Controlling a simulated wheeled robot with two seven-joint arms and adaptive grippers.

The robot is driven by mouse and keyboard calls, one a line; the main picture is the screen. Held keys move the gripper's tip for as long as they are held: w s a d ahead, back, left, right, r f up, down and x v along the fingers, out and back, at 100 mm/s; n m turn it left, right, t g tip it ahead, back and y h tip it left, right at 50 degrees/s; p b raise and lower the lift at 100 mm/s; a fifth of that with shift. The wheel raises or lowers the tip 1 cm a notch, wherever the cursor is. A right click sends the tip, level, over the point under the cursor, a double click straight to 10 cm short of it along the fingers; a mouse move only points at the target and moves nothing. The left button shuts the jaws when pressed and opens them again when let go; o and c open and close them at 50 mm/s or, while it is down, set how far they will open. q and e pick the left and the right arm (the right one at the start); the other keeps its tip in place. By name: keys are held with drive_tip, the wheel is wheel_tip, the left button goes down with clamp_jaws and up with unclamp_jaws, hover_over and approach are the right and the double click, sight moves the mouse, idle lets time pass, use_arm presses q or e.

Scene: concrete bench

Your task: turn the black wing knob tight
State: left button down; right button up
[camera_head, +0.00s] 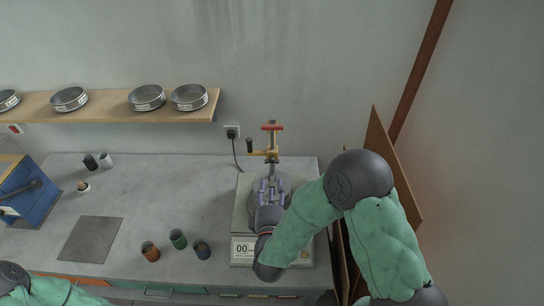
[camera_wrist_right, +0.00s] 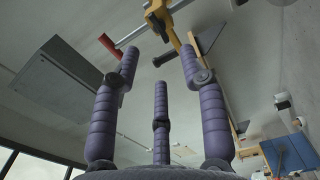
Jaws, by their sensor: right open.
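A clamp-like fixture with a yellow arm (camera_head: 262,153), a red top bar (camera_head: 272,127) and a grey post stands at the back of the bench. A small dark part beside the yellow arm in the right wrist view (camera_wrist_right: 157,21) looks like the black wing knob, but its wings are hard to make out. My right gripper (camera_head: 270,183) has purple fingers and points at the fixture from the front. Its fingers are spread and empty, apart from the knob. The gripper partly hides the fixture's lower part. My left arm shows at the lower left; its gripper is out of view.
A scale-like plate with a display (camera_head: 243,250) lies under my right gripper. A brown board (camera_head: 392,170) leans at the right. A dark mat (camera_head: 90,239) and blue box (camera_head: 30,190) lie farther left.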

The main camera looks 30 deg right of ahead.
sight(272, 163)
drive_tip(key=p+x, duration=0.1)
drive_tip(key=x, duration=0.9)
drive_tip(key=shift+d+r, duration=0.1)
drive_tip(key=shift+c, duration=0.3)
clamp_jaws()
